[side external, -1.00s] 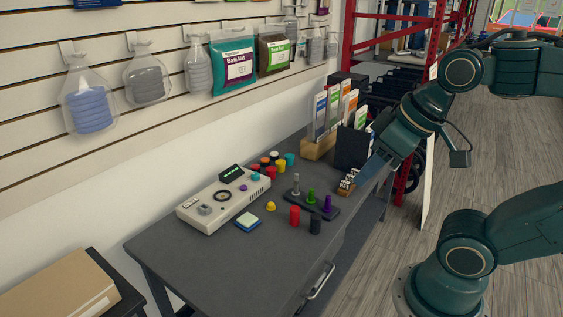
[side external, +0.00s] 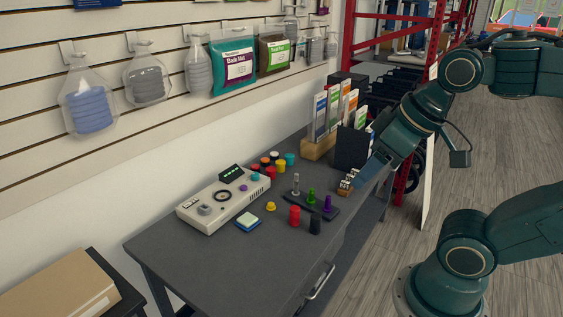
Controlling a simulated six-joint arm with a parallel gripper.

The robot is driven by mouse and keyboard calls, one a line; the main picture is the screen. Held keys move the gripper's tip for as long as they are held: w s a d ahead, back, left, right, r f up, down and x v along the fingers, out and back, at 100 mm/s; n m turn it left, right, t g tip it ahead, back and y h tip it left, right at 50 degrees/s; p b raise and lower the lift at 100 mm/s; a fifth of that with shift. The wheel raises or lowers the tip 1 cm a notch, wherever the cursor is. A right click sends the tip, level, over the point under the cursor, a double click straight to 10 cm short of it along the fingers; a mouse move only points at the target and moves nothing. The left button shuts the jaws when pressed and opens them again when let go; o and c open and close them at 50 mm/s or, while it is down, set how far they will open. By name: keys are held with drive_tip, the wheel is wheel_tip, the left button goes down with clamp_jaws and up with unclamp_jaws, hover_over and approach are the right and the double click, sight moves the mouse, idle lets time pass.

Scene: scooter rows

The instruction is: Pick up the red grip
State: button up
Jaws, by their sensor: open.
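The red grip (side external: 294,215) is a short red cylinder that stands upright on the dark grey table, near its front edge. A black cylinder (side external: 315,224) stands close to its right. My gripper (side external: 345,186) is above the right part of the table, up and to the right of the red grip and apart from it. Its jaws are open, and I see nothing between them. A smaller red piece (side external: 267,173) is in the group of coloured caps farther back.
A dark stand (side external: 318,206) with grey, green and purple pegs is just behind the red grip. A beige control box (side external: 222,199), a yellow knob (side external: 271,206) and a blue-edged pad (side external: 248,222) are to the left. A card rack (side external: 318,147) stands at the back. The table's near left is clear.

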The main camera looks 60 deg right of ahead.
drive_tip(key=w+d+f+n+g, duration=0.15)
drive_tip(key=w+d+n, duration=0.3)
drive_tip(key=w, duration=0.45)
drive_tip(key=w+d+f+n+g, duration=0.1)
drive_tip(key=w+d+f+n, duration=0.3)
drive_tip(key=w, duration=0.5)
drive_tip(key=w+d+f+n+g, duration=0.1)
drive_tip(key=w+d+f+n, duration=0.3)
drive_tip(key=f, duration=0.5)
drive_tip(key=w+d+f+n+g, duration=0.2)
drive_tip(key=w+d+f+n, duration=0.3)
drive_tip(key=f, duration=0.5)
drive_tip(key=d+n, duration=0.2)
drive_tip(key=d, duration=0.1)
drive_tip(key=shift+d+f, duration=0.15)
drive_tip(key=shift+f, duration=0.1)
